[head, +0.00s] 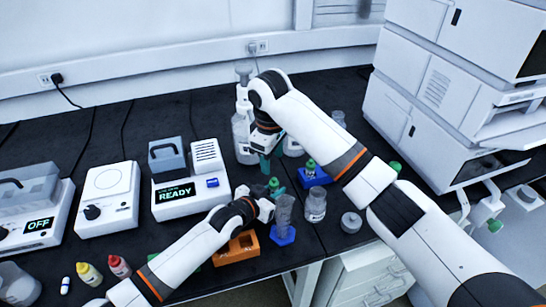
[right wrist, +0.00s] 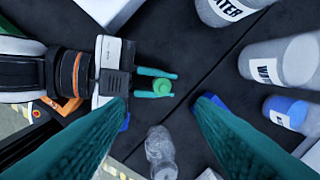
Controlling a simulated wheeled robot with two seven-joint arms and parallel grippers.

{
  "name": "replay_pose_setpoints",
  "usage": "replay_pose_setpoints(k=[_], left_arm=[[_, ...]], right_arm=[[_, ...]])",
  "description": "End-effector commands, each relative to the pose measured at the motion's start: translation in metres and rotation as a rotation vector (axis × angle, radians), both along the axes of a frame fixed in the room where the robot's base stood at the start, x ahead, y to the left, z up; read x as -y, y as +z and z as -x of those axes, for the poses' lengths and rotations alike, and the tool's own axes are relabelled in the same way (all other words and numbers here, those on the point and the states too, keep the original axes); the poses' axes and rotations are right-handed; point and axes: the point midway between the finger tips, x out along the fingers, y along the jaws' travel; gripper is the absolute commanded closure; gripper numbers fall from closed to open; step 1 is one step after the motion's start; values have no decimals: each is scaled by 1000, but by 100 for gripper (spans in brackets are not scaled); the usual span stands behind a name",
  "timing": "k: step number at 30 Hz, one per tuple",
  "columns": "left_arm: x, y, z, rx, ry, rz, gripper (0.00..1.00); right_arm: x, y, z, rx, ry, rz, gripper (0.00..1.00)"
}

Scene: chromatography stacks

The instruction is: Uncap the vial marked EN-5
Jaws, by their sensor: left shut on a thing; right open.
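My left gripper (head: 269,190) is shut on a small vial with a green cap (head: 273,183). My right gripper (head: 265,157) is open and empty, pointing down, above and behind the left gripper in the head view.
A blue rack (head: 322,186) with a green-capped vial stands to the right. A cylinder on a blue base (head: 283,236), a clear bottle (head: 316,206) and an orange rack (head: 237,248) are near the front. Water bottles (right wrist: 290,60) stand close by. A READY instrument (head: 190,187) is left.

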Motion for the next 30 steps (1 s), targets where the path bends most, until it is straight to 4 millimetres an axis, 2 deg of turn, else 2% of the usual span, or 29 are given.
replay_pose_setpoints(k=[9, 15, 23, 30], left_arm=[[0, 0, 0, -1, 0, -1, 100], [0, 0, 0, -1, 0, -1, 100], [0, -1, 0, -1, 0, -1, 100], [0, 0, 0, -1, 0, -1, 100]], right_arm=[[0, 15, 16, 123, -691, -121, 50], [2, 22, 23, 168, -991, -201, 50], [3, 18, 24, 184, -1118, -237, 50], [4, -19, 13, 183, -1120, -233, 50]])
